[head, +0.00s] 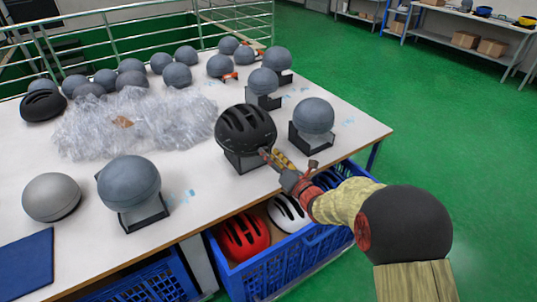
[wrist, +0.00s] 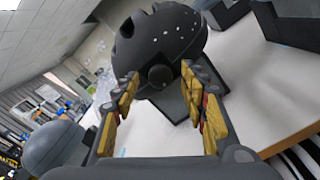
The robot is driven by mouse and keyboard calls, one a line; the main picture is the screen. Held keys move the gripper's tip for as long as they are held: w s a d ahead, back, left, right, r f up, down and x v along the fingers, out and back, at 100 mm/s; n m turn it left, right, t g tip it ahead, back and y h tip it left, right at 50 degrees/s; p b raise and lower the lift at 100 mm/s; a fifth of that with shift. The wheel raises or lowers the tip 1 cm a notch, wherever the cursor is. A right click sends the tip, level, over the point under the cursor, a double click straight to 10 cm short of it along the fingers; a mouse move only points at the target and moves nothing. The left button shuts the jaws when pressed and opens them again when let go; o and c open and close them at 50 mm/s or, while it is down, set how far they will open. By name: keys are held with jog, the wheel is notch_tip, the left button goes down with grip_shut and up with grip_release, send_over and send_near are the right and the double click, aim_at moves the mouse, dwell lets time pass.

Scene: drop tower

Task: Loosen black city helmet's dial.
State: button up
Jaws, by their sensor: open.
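The black city helmet (head: 246,124), with long vents, sits on a headform stand near the table's front edge. In the wrist view the helmet (wrist: 160,38) fills the top centre. Its round dark dial (wrist: 160,76) shows at the lower rim, between my fingertips in the picture. My gripper (wrist: 160,72) is open, with one yellow-padded finger to each side of the dial. I see no clear contact. In the head view my gripper (head: 267,155) reaches the helmet's lower right side, and the dial cannot be made out there.
Grey headforms on stands flank the helmet, one at right (head: 314,116) and one at left (head: 130,182). A heap of clear plastic wrap (head: 130,125) lies behind. A blue crate (head: 275,265) with red and white helmets stands below the table edge, under my arm.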

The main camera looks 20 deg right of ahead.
jog(key=v, duration=1)
jog(key=shift+s, duration=0.3)
